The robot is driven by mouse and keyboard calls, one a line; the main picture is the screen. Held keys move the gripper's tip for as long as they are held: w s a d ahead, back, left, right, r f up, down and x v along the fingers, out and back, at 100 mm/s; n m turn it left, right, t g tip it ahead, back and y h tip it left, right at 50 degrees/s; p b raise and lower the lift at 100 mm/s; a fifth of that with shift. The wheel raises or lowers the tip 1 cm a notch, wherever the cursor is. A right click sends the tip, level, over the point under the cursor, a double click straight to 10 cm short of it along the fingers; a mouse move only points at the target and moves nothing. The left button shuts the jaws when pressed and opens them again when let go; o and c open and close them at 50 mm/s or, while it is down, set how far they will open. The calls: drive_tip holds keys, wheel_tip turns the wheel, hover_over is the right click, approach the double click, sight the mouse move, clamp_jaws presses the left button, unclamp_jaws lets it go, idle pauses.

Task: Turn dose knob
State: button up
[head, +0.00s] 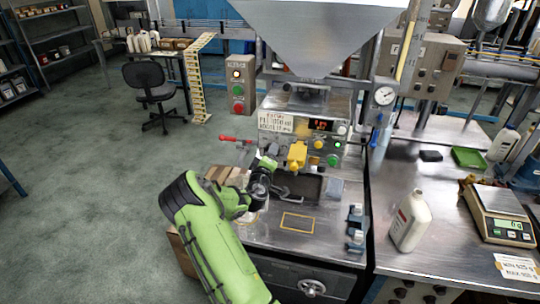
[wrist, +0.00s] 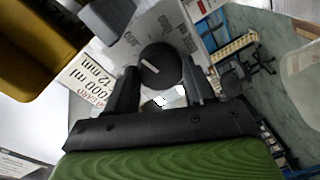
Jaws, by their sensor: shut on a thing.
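The dose knob (wrist: 157,66) is a round black knob with a pale pointer mark, on a light plate with printed labels in the wrist view. My gripper (wrist: 159,73) has one black finger on each side of the knob and is shut on it. In the head view my gripper (head: 268,168) is at the left of the filling machine's front, under the white sign (head: 276,122). The knob cannot be made out there behind my green wrist.
A yellow part (head: 297,153) sticks out just right of my gripper. A red-tipped lever (head: 228,138) is at its left. A white bottle (head: 410,222) and a scale (head: 498,212) stand on the right bench. A yellow outlined square (head: 298,223) marks the machine's bare worktop.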

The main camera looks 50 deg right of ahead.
drive_tip(key=n+p, duration=0.2)
drive_tip(key=n, duration=0.5)
drive_tip(key=n+g+p, duration=0.1)
drive_tip(key=n+p, duration=0.2)
drive_tip(key=n, duration=0.5)
drive_tip(key=n+h+p, duration=0.1)
drive_tip(key=n+p, duration=0.2)
drive_tip(key=n, duration=0.5)
drive_tip(key=shift+f+g, duration=0.3)
drive_tip(key=shift+g, duration=0.1)
drive_tip(key=shift+f, duration=0.1)
drive_tip(key=o, duration=1)
drive_tip(key=shift+o, duration=0.2)
drive_tip(key=shift+a, duration=0.15)
drive_tip(key=b+v, duration=0.1)
drive_tip(key=v, duration=1.4)
drive_tip(key=shift+a+b, duration=0.3)
drive_tip(key=shift+b, duration=0.1)
